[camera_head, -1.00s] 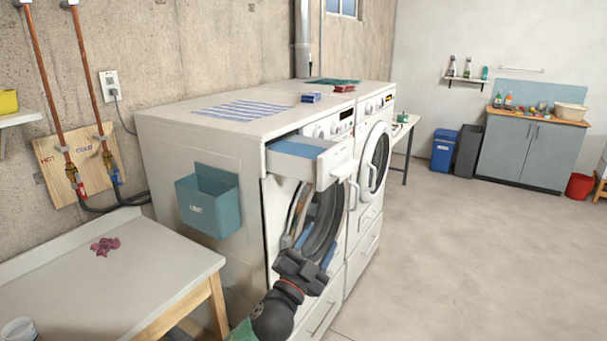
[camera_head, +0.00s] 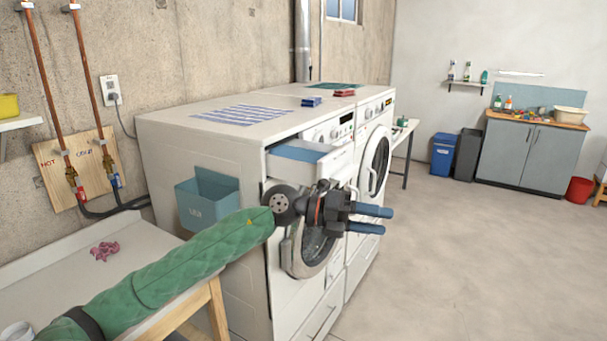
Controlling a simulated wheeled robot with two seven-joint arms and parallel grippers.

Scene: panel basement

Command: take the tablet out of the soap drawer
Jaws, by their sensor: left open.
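The soap drawer (camera_head: 338,163) is pulled out from the top left of the near white washer (camera_head: 244,262). Its inside looks blue, and no tablet can be made out in it from here. My left gripper (camera_head: 387,220) is in front of the washer's round door, below and to the right of the drawer. Its two blue-tipped fingers point right, are apart and hold nothing. My left arm hides part of the washer's front. My right gripper is not in view.
A second white machine (camera_head: 374,165) stands beyond the washer. Blue and red boxes (camera_head: 312,101) lie on top. A teal bin (camera_head: 208,200) hangs on the washer's side. A pale table (camera_head: 50,262) is at the lower left. The floor to the right is clear.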

